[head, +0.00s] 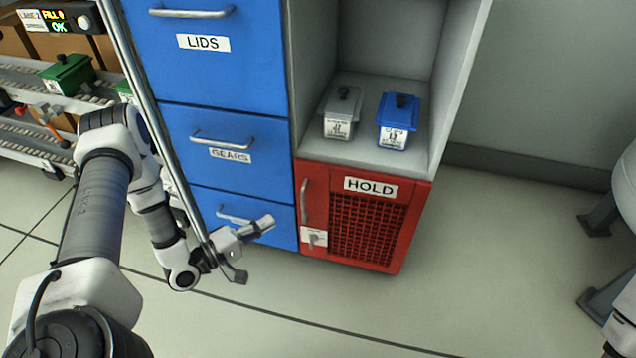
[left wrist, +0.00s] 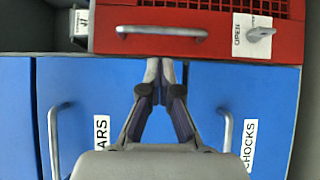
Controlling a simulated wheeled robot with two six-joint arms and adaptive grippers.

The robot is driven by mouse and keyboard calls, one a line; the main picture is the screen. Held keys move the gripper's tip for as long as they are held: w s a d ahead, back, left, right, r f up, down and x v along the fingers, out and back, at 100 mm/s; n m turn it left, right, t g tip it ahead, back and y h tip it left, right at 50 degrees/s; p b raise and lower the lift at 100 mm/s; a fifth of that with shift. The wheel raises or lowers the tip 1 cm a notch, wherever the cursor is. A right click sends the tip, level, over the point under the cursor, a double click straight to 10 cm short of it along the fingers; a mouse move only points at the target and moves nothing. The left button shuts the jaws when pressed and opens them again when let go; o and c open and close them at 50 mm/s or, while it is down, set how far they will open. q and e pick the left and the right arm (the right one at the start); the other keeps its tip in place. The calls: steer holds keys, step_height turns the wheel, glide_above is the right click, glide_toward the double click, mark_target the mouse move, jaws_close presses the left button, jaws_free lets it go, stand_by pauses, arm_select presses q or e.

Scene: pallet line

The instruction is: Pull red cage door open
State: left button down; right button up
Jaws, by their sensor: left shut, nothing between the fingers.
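The red cage door (head: 375,215), with a mesh panel and a HOLD label, sits shut in the lower right of the cabinet. It has a vertical metal handle (head: 304,201) on its left side. Below that is a small latch lever (head: 314,239) on a white plate, which reads OPEN in the left wrist view. My left gripper (head: 268,222) is shut and empty, in front of the blue drawers and left of the door. In the left wrist view its fingertips (left wrist: 160,68) point toward the door handle (left wrist: 160,32), apart from it. My right gripper is not visible.
Blue drawers (head: 208,60) with bar handles stand left of the door. A grey and a blue lidded box (head: 398,120) stand on the shelf above it. A conveyor rack (head: 40,140) is at the left. The floor (head: 440,260) before the door is clear.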

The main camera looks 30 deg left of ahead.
arm_select(q)
steer(key=b, duration=0.5)
glide_toward(308, 197)
steer(key=shift+y, duration=0.3)
steer(key=x, duration=0.5)
steer(key=shift+d, duration=0.15)
steer(key=shift+w+d+r, duration=0.1)
steer(key=shift+w, duration=0.2)
steer(key=shift+s, duration=0.1)
